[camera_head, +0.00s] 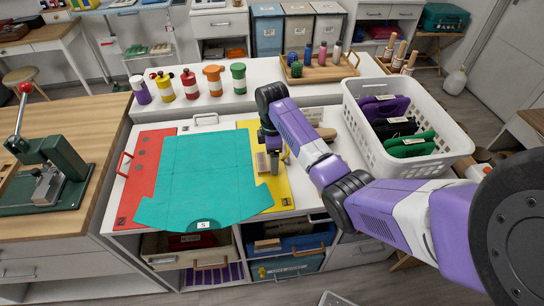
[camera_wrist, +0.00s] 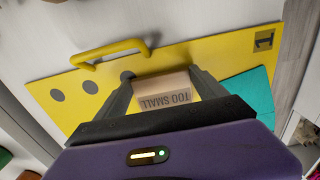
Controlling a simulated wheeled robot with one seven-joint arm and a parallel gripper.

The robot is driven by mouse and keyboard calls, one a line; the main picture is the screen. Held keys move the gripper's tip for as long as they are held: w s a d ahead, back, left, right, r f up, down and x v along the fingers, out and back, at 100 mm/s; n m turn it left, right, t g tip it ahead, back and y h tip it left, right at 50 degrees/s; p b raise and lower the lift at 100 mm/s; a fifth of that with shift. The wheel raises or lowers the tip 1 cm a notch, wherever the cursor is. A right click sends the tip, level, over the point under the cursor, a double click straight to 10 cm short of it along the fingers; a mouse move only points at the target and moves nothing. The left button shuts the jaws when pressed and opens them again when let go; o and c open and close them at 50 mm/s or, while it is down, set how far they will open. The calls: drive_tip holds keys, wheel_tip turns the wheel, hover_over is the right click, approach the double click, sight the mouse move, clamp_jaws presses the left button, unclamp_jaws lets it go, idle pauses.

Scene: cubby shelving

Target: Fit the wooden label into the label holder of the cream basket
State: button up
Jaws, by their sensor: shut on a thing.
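My gripper (camera_head: 270,158) is over the yellow panel at the middle of the worktop, fingers pointing down. It is shut on a small light wooden label (camera_wrist: 163,86), which shows between the two fingers of my gripper (camera_wrist: 162,78) in the wrist view. The label's near face carries dark lettering that looks like "TOO SMALL", upside down. In the head view the label (camera_head: 262,162) is a small tan piece by the fingers. A cream basket (camera_head: 160,243) sits in the lower left cubby, under the worktop's front edge. Its label holder cannot be made out.
A teal sheet (camera_head: 205,175) covers much of the worktop between red (camera_head: 150,160) and yellow (camera_wrist: 85,65) panels; the yellow one has a raised handle (camera_wrist: 110,52). A white crate (camera_head: 440,165) stands right, and a green press (camera_head: 60,165) left.

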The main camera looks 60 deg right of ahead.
drive_tip(key=o, duration=1.4)
drive_tip(key=shift+f, duration=0.1)
drive_tip(key=shift+o, duration=0.2)
